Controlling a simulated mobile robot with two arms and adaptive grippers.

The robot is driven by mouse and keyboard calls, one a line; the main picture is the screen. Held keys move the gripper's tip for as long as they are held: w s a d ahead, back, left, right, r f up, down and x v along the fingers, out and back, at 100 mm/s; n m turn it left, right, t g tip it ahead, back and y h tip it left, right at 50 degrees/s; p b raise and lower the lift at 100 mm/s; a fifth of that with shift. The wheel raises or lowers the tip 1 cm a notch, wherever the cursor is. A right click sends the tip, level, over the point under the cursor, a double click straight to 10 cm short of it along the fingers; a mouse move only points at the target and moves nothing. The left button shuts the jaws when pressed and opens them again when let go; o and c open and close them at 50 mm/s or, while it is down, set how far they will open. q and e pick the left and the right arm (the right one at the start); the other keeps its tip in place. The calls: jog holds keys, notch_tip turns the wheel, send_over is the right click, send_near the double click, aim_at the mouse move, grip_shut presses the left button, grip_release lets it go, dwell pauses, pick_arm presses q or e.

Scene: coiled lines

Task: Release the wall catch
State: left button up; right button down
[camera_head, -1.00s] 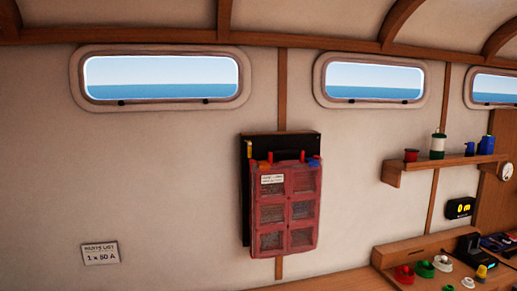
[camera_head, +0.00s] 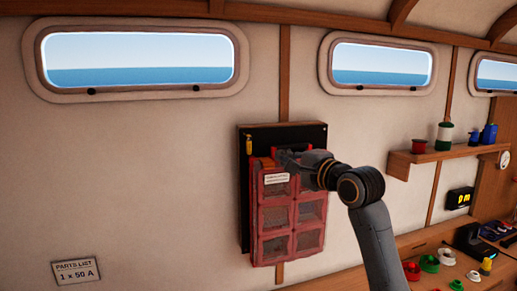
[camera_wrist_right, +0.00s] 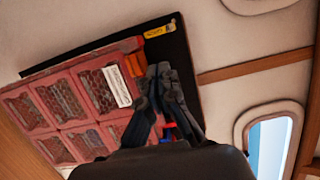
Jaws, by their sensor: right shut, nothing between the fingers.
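A red case (camera_head: 290,222) with several windowed compartments hangs on a black wall board (camera_head: 245,205). A small orange catch (camera_head: 264,163) sits at the case's top left, and it also shows in the right wrist view (camera_wrist_right: 134,66). My right gripper (camera_head: 288,160) is at the top edge of the case, right of the orange catch. In the right wrist view the gripper (camera_wrist_right: 158,78) has its fingers together with nothing between them. It hides the case's handle and most of the top edge; a blue and red bit (camera_wrist_right: 168,132) shows beside it. My left gripper is not in view.
A yellow tag (camera_head: 249,145) is on the board's upper left. A wall shelf (camera_head: 440,155) with spools and blue items is at the right. A bench with coloured spools (camera_head: 430,264) stands below it.

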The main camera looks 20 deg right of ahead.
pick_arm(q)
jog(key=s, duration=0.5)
pick_arm(e)
jog(key=p, duration=0.4)
send_near(254, 146)
jog(key=x, duration=0.3)
jog(key=shift+r, duration=0.25)
jog(key=shift+p+x, duration=0.6)
jog(key=shift+x, duration=0.5)
jog(key=shift+w+a+f, duration=0.2)
jog(key=shift+w+f, duration=0.1)
jog(key=shift+w, duration=0.15)
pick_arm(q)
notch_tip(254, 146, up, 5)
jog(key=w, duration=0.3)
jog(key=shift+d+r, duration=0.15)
